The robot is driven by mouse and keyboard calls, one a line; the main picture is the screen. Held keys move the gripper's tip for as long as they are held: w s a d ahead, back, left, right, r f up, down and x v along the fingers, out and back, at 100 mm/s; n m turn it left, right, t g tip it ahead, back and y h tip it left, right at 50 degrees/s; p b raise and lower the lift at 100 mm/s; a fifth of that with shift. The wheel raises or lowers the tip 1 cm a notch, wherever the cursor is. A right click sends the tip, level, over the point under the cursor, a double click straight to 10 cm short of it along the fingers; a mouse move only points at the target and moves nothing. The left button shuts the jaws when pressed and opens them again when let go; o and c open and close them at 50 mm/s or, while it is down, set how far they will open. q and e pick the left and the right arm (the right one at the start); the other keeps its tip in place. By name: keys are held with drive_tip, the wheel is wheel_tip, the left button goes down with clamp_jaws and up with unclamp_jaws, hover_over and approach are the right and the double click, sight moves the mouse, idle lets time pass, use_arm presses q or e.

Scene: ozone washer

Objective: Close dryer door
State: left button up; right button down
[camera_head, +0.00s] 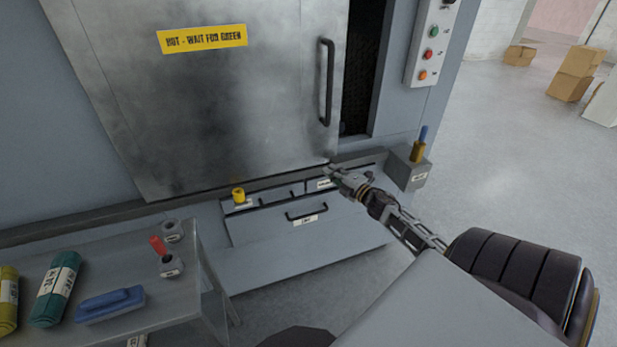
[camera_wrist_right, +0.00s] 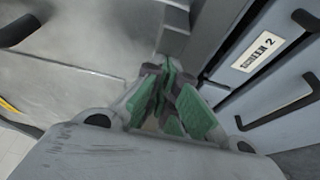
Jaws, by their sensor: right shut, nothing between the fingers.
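The dryer door (camera_head: 215,110) is a grey metal sliding panel with a yellow label reading "HOT - WAIT FOR GREEN" (camera_head: 202,39) and a black vertical handle (camera_head: 326,82) near its right edge. A dark opening (camera_head: 364,65) shows to the right of the door, so it stands partly open. My right gripper (camera_head: 333,172) is shut and empty at the door's lower right corner, below the handle. In the right wrist view its green-padded fingers (camera_wrist_right: 172,95) are together close to the door's edge; I cannot tell whether they touch it. My left gripper is not in view.
A control panel (camera_head: 433,42) with several coloured buttons is right of the opening. Drawers (camera_head: 310,205) with black handles sit below the door. A grey box with a blue-topped peg (camera_head: 410,168) stands at right. A table (camera_head: 185,265) holds rolls and a blue tool at lower left.

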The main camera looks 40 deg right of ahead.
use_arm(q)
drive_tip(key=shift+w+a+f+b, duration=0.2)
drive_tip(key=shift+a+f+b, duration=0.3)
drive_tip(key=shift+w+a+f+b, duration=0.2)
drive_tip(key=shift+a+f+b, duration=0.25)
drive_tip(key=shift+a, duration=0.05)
use_arm(e)
drive_tip(key=s+d, duration=0.3)
drive_tip(key=d, duration=0.7)
drive_tip(key=s+d, duration=0.4)
drive_tip(key=d, duration=0.7)
drive_tip(key=shift+s+d, duration=0.15)
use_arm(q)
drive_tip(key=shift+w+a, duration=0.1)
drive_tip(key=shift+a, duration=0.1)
use_arm(e)
drive_tip(key=shift+d+r, duration=0.1)
drive_tip(key=shift+r, duration=0.05)
